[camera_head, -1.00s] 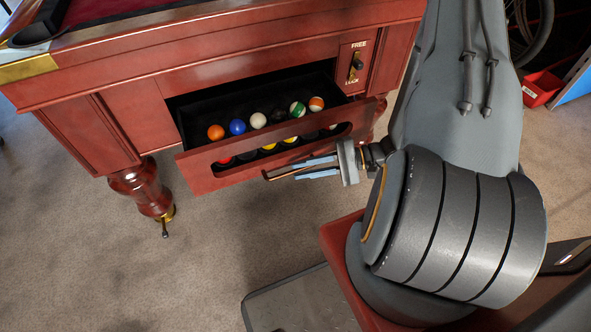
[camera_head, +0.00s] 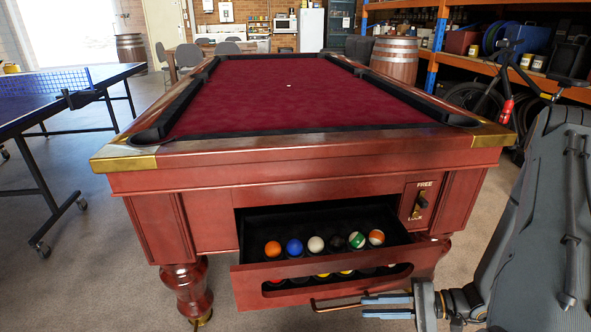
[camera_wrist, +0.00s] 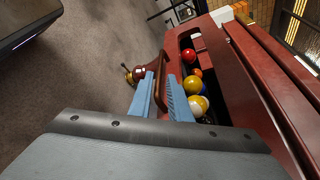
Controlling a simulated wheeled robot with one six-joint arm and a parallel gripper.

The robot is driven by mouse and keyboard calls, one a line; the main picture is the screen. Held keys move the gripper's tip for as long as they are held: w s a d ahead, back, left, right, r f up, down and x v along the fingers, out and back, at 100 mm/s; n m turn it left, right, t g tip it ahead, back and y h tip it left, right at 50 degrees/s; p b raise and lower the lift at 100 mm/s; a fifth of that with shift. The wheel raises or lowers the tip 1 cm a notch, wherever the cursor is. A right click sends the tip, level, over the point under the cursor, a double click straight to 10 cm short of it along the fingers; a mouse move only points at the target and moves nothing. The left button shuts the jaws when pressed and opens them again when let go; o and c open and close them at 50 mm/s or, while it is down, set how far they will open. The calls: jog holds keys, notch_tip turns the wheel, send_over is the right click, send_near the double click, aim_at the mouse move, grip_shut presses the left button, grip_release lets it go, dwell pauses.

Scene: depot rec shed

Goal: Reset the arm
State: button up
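My gripper (camera_head: 386,306) is at the lower right in the head view, in front of the open drawer (camera_head: 250,285) of the red-brown pool table (camera_head: 300,151). Its two blue fingers are apart, and the wrist view shows a gap between them (camera_wrist: 160,97). The drawer's thin bronze handle (camera_head: 335,304) runs to the fingertips and shows between or just beyond them in the wrist view (camera_wrist: 163,80). Contact cannot be told. Several pool balls (camera_head: 316,244) lie in the drawer, some seen through its front slot. My arm runs up the right edge.
A coin slide marked FREE and LOCK (camera_head: 420,202) is on the table's front. A table-tennis table (camera_head: 50,100) stands left. Barrels (camera_head: 394,61), orange shelving (camera_head: 470,48) and a bicycle (camera_head: 520,75) are behind. Carpet is clear at left between the tables.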

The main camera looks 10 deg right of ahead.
jog(key=w+a+r+n+g+h, duration=0.1)
jog(key=a+r+n+h, duration=0.5)
jog(key=r, duration=0.5)
jog(key=a+r+n+g+h, duration=0.15)
jog(key=r+n+h, duration=0.25)
jog(key=r+h, duration=0.65)
jog(key=s+a+r+n+g+y, duration=0.2)
jog(key=s+a+r+n+y, duration=0.1)
jog(key=s+a+r, duration=0.6)
jog(key=s+d+r+m+h+p, duration=0.1)
jog(key=d+r+m+p, duration=0.2)
jog(key=d+r+p, duration=0.5)
jog(key=p, duration=0.8)
jog(key=shift+d+p, duration=0.35)
jog(key=shift+p, duration=0.05)
jog(key=shift+s, duration=0.15)
